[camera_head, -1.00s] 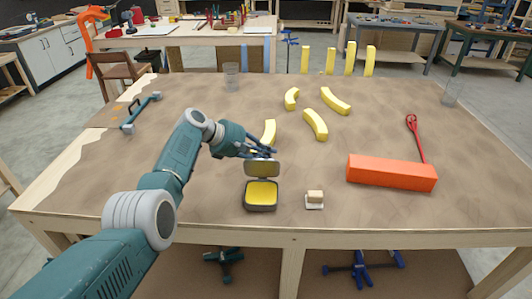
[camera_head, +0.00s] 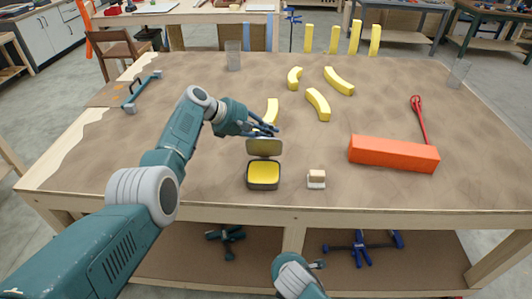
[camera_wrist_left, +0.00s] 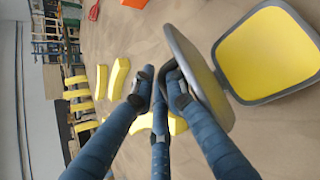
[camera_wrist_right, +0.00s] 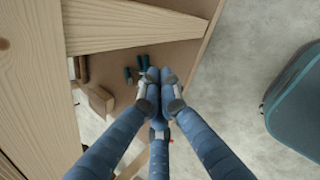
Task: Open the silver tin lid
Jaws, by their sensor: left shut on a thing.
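The silver tin (camera_head: 263,184) sits near the table's front edge, its yellow inside showing. Its lid (camera_head: 264,147) stands raised on the far side, and in the left wrist view the tin (camera_wrist_left: 268,55) shows open with the lid (camera_wrist_left: 199,77) tilted up beside it. My left gripper (camera_head: 262,131) is at the lid's upper edge; its fingers are shut on the lid in the left wrist view. My right gripper (camera_wrist_right: 158,82) is below the table's front edge, empty, with its fingertips close together. In the head view only part of my right arm shows at the bottom.
A small wood-and-white block (camera_head: 316,179) lies right of the tin. An orange block (camera_head: 393,154) and red tool (camera_head: 419,120) lie farther right. Yellow curved pieces (camera_head: 318,105) lie behind.

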